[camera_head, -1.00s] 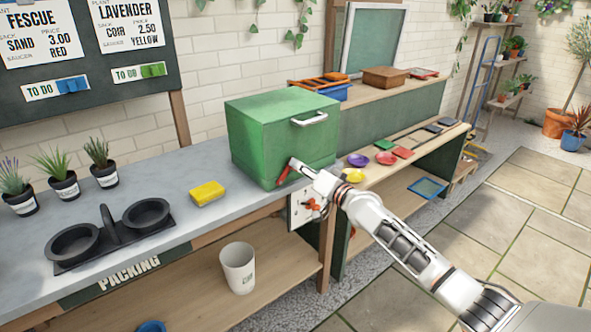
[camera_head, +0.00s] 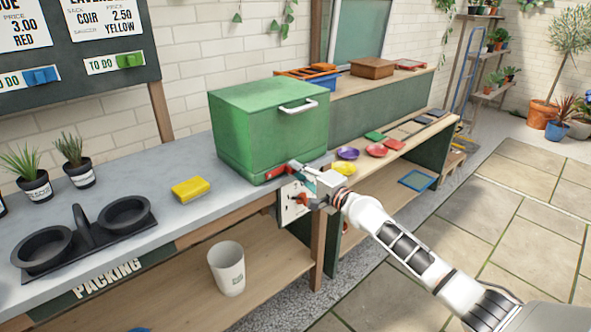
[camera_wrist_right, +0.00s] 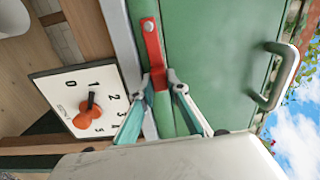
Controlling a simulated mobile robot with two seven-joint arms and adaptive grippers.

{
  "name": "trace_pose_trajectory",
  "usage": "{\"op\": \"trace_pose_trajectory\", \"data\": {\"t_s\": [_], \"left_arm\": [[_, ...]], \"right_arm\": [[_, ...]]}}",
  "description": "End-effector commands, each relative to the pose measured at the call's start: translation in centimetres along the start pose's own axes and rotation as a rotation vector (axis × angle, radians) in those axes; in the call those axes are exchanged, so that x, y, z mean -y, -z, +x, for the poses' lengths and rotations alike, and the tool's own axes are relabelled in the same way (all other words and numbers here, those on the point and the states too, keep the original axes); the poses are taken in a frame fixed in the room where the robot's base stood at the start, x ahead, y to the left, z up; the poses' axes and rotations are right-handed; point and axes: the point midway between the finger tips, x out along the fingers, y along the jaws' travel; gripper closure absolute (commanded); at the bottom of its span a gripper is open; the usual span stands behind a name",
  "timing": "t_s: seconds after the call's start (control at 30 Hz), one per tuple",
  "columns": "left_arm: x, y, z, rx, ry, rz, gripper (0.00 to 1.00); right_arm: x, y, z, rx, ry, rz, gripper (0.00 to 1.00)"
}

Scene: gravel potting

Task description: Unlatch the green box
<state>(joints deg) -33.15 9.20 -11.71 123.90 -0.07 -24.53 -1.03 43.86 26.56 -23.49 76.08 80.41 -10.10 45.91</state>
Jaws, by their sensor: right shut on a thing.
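A red latch (camera_head: 277,173) lies almost level along the lower front edge of the box. In the right wrist view the red latch (camera_wrist_right: 153,50) runs from a screw at its top down between the fingers of my right gripper (camera_wrist_right: 160,84). My right gripper (camera_head: 298,170) is shut on the latch's free end. My left gripper is not in view.
A white dial panel (camera_head: 294,202) with an orange knob is mounted just below the latch. A yellow sponge (camera_head: 190,189) and a black double holder (camera_head: 85,235) are on the bench to the left. Coloured saucers (camera_head: 347,154) lie on the wooden shelf to the right.

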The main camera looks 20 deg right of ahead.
Motion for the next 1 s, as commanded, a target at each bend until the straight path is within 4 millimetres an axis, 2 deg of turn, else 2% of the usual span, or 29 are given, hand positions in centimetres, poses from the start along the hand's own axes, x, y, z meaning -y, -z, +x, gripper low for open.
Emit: {"op": "trace_pose_trajectory", "data": {"t_s": [0.7,0.73,0.77,1.0], "left_arm": [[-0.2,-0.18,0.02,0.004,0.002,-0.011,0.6],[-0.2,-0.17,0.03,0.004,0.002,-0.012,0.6],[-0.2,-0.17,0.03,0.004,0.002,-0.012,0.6],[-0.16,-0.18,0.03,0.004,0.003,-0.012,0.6]], "right_arm": [[-0.59,-0.08,0.0,0.001,-0.001,0.072,1.0],[-0.6,-0.09,0.0,0.001,-0.001,0.072,0.77],[-0.6,-0.09,0.0,0.001,-0.001,0.072,0.7],[-0.54,-0.06,0.0,0.001,0.0,0.069,0.68]]}}
